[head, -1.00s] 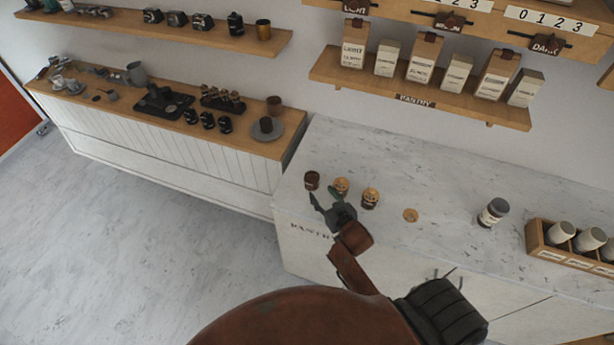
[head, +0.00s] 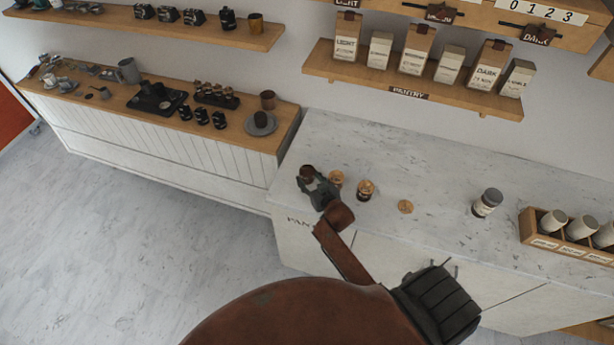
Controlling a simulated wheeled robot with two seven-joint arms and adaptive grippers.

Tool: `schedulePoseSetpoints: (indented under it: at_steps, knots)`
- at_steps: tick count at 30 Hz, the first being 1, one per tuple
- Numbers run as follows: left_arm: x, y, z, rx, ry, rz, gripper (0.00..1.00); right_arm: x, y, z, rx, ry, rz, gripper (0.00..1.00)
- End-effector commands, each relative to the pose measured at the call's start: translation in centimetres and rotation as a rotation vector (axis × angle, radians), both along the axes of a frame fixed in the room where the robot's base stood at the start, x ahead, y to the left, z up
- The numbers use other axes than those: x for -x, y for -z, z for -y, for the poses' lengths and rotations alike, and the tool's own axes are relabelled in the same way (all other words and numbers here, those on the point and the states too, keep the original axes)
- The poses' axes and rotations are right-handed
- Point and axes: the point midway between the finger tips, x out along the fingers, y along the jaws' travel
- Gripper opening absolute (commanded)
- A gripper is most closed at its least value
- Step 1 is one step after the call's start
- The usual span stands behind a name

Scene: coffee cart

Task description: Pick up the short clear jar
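Three small short jars stand in a row near the left end of the marble counter. The leftmost jar (head: 307,171) has dark brown contents and an open-looking top. The middle jar (head: 336,178) and the right jar (head: 365,190) have tan tops. My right gripper (head: 311,186) is at the leftmost jar, its fingers low at the jar's near side and hiding its lower part. Whether the fingers are closed on it is too small to tell. My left gripper is out of view.
A flat tan disc (head: 405,206) lies on the marble counter (head: 440,185) right of the jars. A grey-lidded jar (head: 487,203) and a wooden cup box (head: 528,222) stand farther right. A wooden pantry shelf (head: 385,84) with bags hangs above. Counter behind the jars is clear.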

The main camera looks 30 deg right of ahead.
Motion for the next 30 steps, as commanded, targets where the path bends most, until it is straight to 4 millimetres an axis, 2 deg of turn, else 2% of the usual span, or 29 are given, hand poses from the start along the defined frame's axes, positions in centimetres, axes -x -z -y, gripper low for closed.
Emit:
schedulePoseSetpoints:
  at_steps: [6, 13, 23, 26, 30]
  knots:
    - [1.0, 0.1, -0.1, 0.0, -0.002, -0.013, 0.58, 0.0, 0.0, 0.0, 0.0, 0.0, 0.0, 0.27]
    - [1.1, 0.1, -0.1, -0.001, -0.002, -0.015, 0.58, 0.1, 0.0, 0.0, 0.0, 0.001, 0.0, 0.11]
    - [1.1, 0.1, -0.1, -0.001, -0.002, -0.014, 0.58, 0.0, -0.4, 0.0, 0.0, 0.0, 0.003, 0.11]
    - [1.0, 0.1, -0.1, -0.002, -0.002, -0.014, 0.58, 0.0, -1.1, 0.0, 0.001, 0.0, 0.003, 0.11]
    - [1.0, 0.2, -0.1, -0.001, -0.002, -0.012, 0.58, -0.1, -3.2, 0.0, 0.001, -0.001, 0.007, 0.11]
